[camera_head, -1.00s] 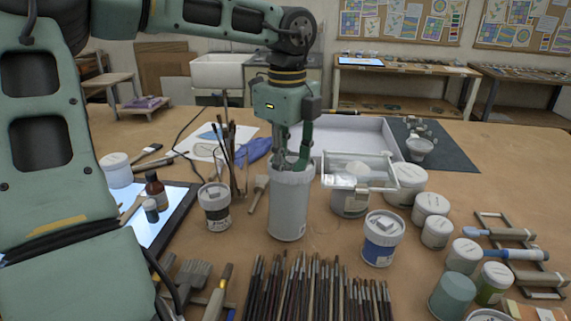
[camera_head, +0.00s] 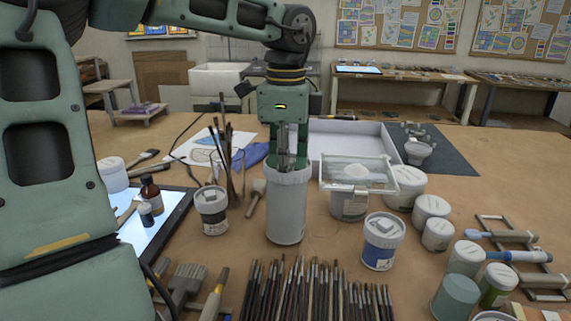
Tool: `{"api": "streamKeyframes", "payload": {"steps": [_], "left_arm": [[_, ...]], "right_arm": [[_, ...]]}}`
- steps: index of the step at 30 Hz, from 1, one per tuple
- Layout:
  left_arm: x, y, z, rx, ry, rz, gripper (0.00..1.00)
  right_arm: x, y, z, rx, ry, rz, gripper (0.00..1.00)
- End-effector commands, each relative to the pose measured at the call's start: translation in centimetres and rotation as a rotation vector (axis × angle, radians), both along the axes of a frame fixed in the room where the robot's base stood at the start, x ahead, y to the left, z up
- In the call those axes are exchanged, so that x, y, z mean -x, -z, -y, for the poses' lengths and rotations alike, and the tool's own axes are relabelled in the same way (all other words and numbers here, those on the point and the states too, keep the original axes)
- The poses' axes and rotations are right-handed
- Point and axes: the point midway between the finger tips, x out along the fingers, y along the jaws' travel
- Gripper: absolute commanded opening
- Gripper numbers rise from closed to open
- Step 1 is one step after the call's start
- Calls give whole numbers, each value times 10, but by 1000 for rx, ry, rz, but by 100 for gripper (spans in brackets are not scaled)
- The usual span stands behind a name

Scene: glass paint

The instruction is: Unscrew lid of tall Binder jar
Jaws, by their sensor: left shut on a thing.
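The tall white jar (camera_head: 287,213) stands upright on the table in the middle of the head view. Its pale lid (camera_head: 288,174) is at the top of the jar. My left gripper (camera_head: 288,167) points straight down at the lid from above and is shut on it. The fingertips are partly hidden by the lid's rim. Whether the lid is loose cannot be told. My right gripper is not in view.
A small labelled jar (camera_head: 212,212) and upright brushes (camera_head: 228,160) stand left of the tall jar. A clear-topped container (camera_head: 350,195) and a blue-labelled jar (camera_head: 381,242) stand right. A row of brushes (camera_head: 315,290) lies in front. A white tray (camera_head: 350,143) lies behind.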

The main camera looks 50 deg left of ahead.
Motion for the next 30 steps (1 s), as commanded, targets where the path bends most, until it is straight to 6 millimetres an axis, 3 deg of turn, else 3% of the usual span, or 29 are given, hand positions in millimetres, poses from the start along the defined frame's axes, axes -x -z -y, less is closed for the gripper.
{"api": "streamKeyframes", "payload": {"steps": [10,19,20,30], "left_arm": [[-2,6,-2,1,-391,-4,0],[-1,6,-2,-1,-444,-6,0],[-1,6,-2,-1,-443,-6,13],[-1,5,-2,-1,-441,-5,43]], "right_arm": [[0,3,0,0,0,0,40],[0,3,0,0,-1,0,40],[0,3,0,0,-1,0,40],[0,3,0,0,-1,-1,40]]}}
